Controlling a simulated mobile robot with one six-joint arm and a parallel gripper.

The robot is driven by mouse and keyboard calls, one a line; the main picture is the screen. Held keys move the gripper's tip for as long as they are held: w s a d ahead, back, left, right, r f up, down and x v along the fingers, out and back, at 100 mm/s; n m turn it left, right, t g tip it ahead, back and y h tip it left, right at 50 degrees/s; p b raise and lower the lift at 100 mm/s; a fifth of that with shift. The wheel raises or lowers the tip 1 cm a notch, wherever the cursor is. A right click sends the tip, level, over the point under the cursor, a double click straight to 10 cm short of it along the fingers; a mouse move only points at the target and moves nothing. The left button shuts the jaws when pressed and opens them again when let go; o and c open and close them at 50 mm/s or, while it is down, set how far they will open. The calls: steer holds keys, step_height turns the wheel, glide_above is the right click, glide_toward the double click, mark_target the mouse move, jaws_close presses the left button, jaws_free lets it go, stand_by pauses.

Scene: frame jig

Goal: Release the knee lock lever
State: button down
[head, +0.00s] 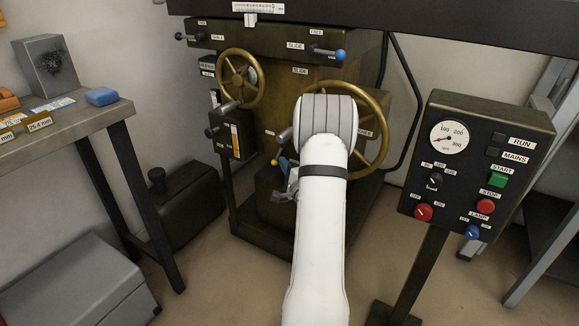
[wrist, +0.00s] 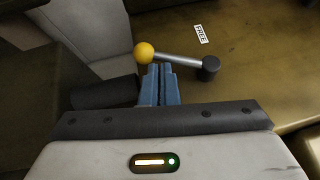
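The lever with a yellow ball end shows in the wrist view (wrist: 180,60). Its grey rod runs from the ball at the left to a dark pivot at the right, nearly level with a slight slope down to the right. A FREE label (wrist: 201,34) is above the pivot. My gripper (wrist: 160,68) has its blue fingers side by side with almost no gap, and its tips are at the rod, just right of the ball. I cannot tell whether they touch it. In the head view the yellow ball (head: 275,161) shows beside my gripper (head: 283,163); my arm hides the rest.
Two brass handwheels, left (head: 240,78) and right (head: 376,120), are on the machine near my arm. A control panel (head: 478,165) on a post stands at the right. A workbench (head: 75,118) and a grey box (head: 75,285) are at the left. Floor is clear between them.

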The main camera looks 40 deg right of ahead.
mark_target(275, 162)
steer(key=shift+w+a+f, duration=0.1)
steer(key=shift+w+a, duration=0.2)
steer(key=shift+w, duration=0.55)
steer(key=shift+w+a, duration=0.25)
steer(key=shift+w, duration=0.6)
steer(key=shift+w+a+r, duration=0.15)
steer(key=shift+w, duration=0.25)
steer(key=shift+w+a+r, duration=0.15)
steer(key=shift+w, duration=0.2)
steer(key=shift+w+a+r, duration=0.1)
steer(key=shift+w+r, duration=0.35)
